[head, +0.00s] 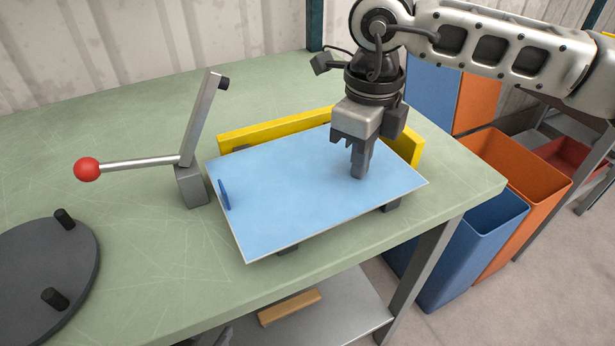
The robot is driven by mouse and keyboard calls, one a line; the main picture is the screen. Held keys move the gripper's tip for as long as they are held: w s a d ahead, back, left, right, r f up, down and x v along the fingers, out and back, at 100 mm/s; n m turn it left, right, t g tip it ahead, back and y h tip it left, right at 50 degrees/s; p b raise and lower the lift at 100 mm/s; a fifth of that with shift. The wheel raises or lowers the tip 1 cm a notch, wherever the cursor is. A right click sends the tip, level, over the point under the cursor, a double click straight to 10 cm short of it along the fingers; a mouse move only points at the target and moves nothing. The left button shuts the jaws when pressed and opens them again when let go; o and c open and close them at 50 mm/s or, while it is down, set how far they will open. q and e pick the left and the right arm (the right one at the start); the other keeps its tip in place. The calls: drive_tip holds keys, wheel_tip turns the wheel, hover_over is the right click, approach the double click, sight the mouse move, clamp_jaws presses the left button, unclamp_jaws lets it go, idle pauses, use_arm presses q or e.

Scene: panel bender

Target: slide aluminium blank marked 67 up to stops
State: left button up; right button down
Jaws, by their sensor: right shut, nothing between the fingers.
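The blank is a flat light blue sheet (300,200) lying over dark supports on the green bench; no mark 67 is legible on it. A small dark blue tab (224,194) stands at its left edge. A yellow rail (265,127) runs along its far edge, and a yellow piece (416,152) stands at the far right; these look like the stops. The contact at the far edge is partly hidden by my arm. My right gripper (358,174) is shut and empty, pointing down with its tips at or just above the sheet's right half. My left gripper is not in view.
A grey lever post (190,186) with a red-knobbed handle (87,169) stands left of the sheet. A dark round plate (40,275) with pegs lies at the front left. Blue (465,250) and orange (530,185) bins stand beyond the bench's right edge.

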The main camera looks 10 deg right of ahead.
drive_tip(key=shift+w+a+f, duration=0.15)
drive_tip(key=shift+w+a, duration=0.15)
drive_tip(key=shift+w, duration=0.45)
idle(0.3)
drive_tip(key=shift+w+r+p, duration=0.1)
drive_tip(key=shift+r+p, duration=0.2)
drive_tip(key=shift+r, duration=0.3)
drive_tip(key=shift+r+p, duration=1.6)
drive_tip(key=shift+r, duration=1.45)
drive_tip(key=shift+f, duration=0.15)
